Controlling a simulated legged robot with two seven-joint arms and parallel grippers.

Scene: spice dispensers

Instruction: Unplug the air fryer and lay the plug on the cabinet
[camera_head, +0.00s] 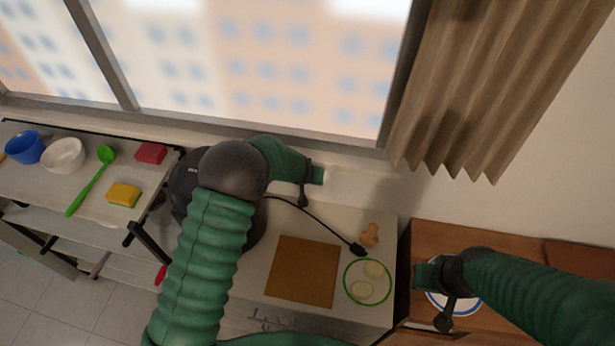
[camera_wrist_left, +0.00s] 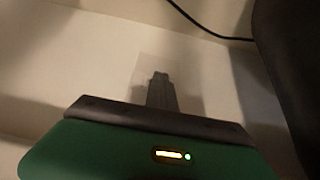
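The black air fryer (camera_head: 185,182) stands on the white cabinet (camera_head: 240,290), largely hidden behind my left arm. Its black cord (camera_head: 315,215) runs right to the black plug (camera_head: 357,249), which lies on the cabinet top above the green-rimmed plate. The cord also crosses the top of the left wrist view (camera_wrist_left: 200,25). My left gripper (camera_head: 304,201) is near the wall, apart from the plug. Its dark fingers (camera_wrist_left: 160,88) look closed together and empty, in front of a pale square plate (camera_wrist_left: 155,70). My right gripper (camera_head: 444,320) is over the brown cabinet; its finger opening cannot be made out.
A brown board (camera_head: 303,272), a green-rimmed plate (camera_head: 346,282) with pale slices and a small tan object (camera_head: 369,235) are on the white cabinet. A blue-rimmed plate (camera_head: 470,305) lies under my right gripper. A rack at left holds bowls (camera_head: 63,155), a green spoon (camera_head: 90,185) and sponges (camera_head: 124,195).

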